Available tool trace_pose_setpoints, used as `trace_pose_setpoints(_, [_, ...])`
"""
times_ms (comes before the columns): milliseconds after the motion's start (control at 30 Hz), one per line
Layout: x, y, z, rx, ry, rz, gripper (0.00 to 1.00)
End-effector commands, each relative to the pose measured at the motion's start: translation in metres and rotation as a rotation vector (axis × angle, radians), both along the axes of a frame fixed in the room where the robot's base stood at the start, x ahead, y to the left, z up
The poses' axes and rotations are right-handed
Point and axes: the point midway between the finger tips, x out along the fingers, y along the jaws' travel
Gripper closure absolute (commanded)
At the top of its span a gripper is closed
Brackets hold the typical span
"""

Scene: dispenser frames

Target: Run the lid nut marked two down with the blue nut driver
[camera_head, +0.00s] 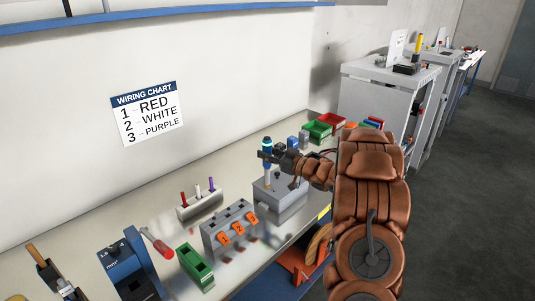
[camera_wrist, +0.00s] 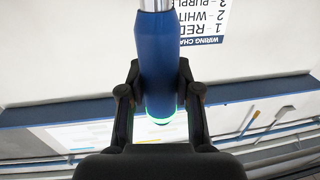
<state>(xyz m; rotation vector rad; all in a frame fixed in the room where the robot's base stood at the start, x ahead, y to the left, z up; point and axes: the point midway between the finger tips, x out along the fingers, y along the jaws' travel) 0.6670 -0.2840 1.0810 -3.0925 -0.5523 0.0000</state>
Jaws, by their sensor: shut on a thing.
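My gripper (camera_head: 272,154) is shut on the blue handle of the nut driver (camera_head: 266,144), above a grey box (camera_head: 283,204) on the bench. The driver stands about upright, its pale shaft pointing down to the left part of the box's lid. I cannot tell whether its tip touches a nut. In the wrist view, the blue nut driver (camera_wrist: 159,60) sits between both dark fingers of my gripper (camera_wrist: 160,95); a green ring glows near its end. The lid nuts and their marks are too small or hidden to make out.
A wall chart (camera_head: 148,114) lists 1 red, 2 white, 3 purple. A grey block (camera_head: 216,240) with orange tags 1, 2, 3 and a rack (camera_head: 199,205) with red, white and purple pieces stand left of the box. Green (camera_head: 317,129) and red bins (camera_head: 332,121) lie behind.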

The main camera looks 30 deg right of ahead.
Motion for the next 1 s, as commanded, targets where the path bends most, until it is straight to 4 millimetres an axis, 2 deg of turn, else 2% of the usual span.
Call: trace_pose_setpoints(1000, [-0.0001,0.0,-0.0076,0.0,0.002,0.0,1.0])
